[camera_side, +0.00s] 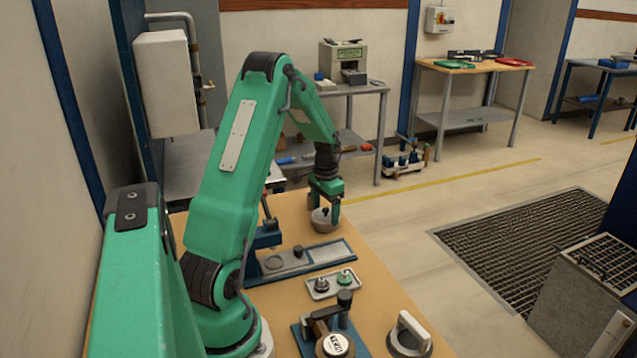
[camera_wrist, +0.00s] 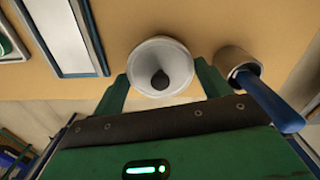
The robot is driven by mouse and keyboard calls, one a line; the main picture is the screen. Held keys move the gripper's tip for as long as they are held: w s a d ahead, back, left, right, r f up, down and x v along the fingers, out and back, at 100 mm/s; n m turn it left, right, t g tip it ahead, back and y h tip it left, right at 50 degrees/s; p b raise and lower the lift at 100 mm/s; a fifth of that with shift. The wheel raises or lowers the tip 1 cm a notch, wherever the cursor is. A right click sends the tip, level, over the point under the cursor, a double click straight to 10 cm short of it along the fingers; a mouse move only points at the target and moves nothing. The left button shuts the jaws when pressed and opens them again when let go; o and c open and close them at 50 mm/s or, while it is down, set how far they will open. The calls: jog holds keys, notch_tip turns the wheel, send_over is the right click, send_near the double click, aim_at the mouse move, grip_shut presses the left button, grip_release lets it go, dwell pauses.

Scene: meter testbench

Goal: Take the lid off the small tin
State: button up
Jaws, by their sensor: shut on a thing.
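The small tin's lid (camera_side: 320,220) shows as a small grey round thing with a dark knob, near the far end of the tan workbench. In the wrist view, the lid (camera_wrist: 148,82) is a pale disc with a dark knob at its middle. My gripper (camera_side: 326,207) points down over it. In the wrist view, my gripper's green fingers (camera_wrist: 163,88) are shut on the round piece from opposite sides. The tin's body cannot be told apart from the lid here, and whether there is a gap under the lid is unclear.
A blue-framed fixture with a grey plate (camera_side: 318,254) lies nearer on the bench. A small tray (camera_side: 318,294) with two metal pieces is in front of it. A round handled piece (camera_side: 408,340) stands closer. In the wrist view, a blue rod (camera_wrist: 268,100) is close to the right finger.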

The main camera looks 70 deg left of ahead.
aim_at(325, 208)
jog(key=shift+r, duration=0.1)
jog(key=shift+r, duration=0.85)
notch_tip(325, 208, up, 2)
jog(key=shift+r, duration=0.25)
jog(key=w+d+r, duration=0.3)
jog(key=d+r, duration=0.3)
jog(key=d, duration=0.5)
jog(key=shift+d+r, duration=0.15)
jog(key=shift+r, duration=0.2)
jog(key=shift+s, duration=0.1)
jog(key=s+a+f, duration=0.2)
jog(key=s+a, duration=0.5)
jog(key=s, duration=0.1)
jog(key=shift+a+f, duration=0.3)
jog(key=shift+a, duration=0.1)
jog(key=shift+a, duration=0.1)
jog(key=s+a+f, duration=0.2)
jog(key=a, duration=0.1)
jog(key=s+a+f, duration=0.2)
jog(key=a, duration=0.1)
jog(key=s+a+f, duration=0.1)
jog(key=a+f, duration=0.2)
jog(key=a, duration=0.1)
jog(key=shift+s, duration=0.4)
